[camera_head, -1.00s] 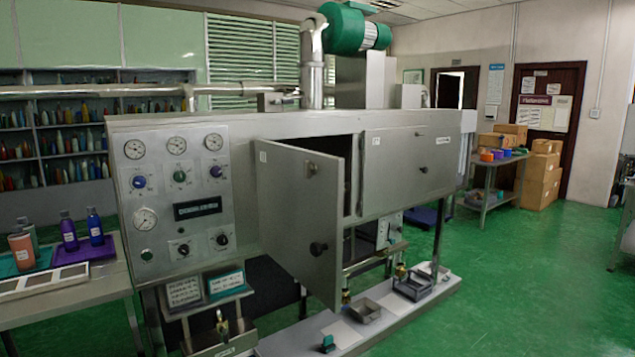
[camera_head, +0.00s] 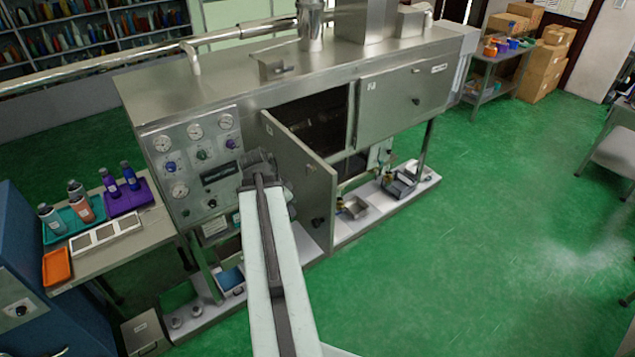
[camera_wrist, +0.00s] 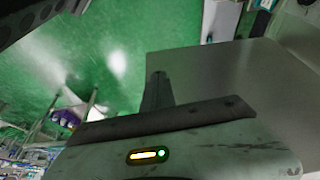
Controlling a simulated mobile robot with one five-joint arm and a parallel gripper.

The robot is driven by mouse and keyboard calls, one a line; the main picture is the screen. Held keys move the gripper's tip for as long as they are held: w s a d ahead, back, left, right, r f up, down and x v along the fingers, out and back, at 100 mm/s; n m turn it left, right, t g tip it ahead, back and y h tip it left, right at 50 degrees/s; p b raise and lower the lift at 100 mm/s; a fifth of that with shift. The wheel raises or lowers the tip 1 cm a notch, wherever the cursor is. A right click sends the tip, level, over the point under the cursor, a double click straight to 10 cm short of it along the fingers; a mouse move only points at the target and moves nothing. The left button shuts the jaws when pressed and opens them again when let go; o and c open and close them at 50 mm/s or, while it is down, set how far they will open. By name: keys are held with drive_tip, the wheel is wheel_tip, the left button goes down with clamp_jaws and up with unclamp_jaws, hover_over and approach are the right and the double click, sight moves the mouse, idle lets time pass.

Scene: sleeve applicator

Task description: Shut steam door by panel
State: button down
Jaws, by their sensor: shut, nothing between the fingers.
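The steam door (camera_head: 312,180) is a flat grey metal panel with a dark knob (camera_head: 317,222) near its free edge. It stands swung outward from the machine, with the dark chamber opening (camera_head: 318,118) showing behind it. My gripper (camera_head: 257,162) is shut and empty, in front of the door's left part, and my arm hides some of the door and the gauge panel's edge. In the wrist view my shut fingers (camera_wrist: 157,90) are beside a broad grey panel (camera_wrist: 215,75), which looks like the door. I cannot tell whether they touch it.
A gauge panel (camera_head: 181,178) is left of the door, and a second door (camera_head: 405,98) on the right is shut. A side table (camera_head: 150,222) with bottles stands at the left. A white base ledge (camera_head: 350,222) with trays runs below.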

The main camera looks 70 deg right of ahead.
wheel_tip(320, 180, up, 3)
drive_tip(key=s+d, duration=0.1)
drive_tip(key=s, duration=0.1)
drive_tip(key=m+b, duration=0.1)
drive_tip(key=b, duration=0.7)
approach(322, 219)
drive_tip(key=x, duration=0.5)
drive_tip(key=shift+w+a+f, duration=0.1)
drive_tip(key=shift+w+a, duration=0.15)
drive_tip(key=shift+a, duration=0.05)
drive_tip(key=shift+s+d, duration=0.25)
drive_tip(key=shift+d, duration=0.15)
